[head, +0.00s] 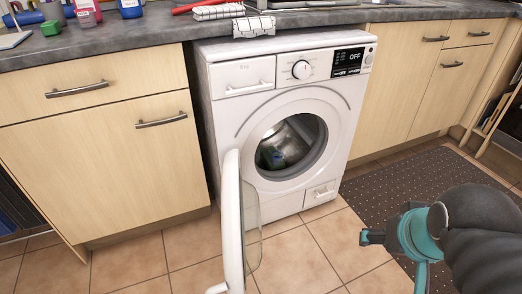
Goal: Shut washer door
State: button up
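The white washer (277,68) stands under the grey counter, between wooden cabinets. Its round door (231,230) is wide open, swung out toward me on its left side and seen nearly edge-on. The drum opening (291,146) is uncovered, with something dark green and blue inside that I cannot make out. The display reads OFF. My gripper (366,238) is at the lower right, to the right of the door and apart from it, in front of the washer. Its fingers are seen from the side and partly hidden, so their opening is unclear.
Wooden cabinets (110,175) stand left of the washer and more stand to its right. A dark dotted mat (410,185) lies on the tiled floor at right. Tiled floor (295,262) between door and gripper is clear. Bottles and a green block (51,28) sit on the counter.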

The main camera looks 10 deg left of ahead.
aim_at(233, 218)
jog(key=z, duration=1.8)
jog(key=k, duration=1.2)
jog(key=u, duration=1.95)
jog(key=i, duration=0.5)
jog(key=z, duration=0.5)
jog(key=k, duration=0.9)
jog(key=u, duration=0.3)
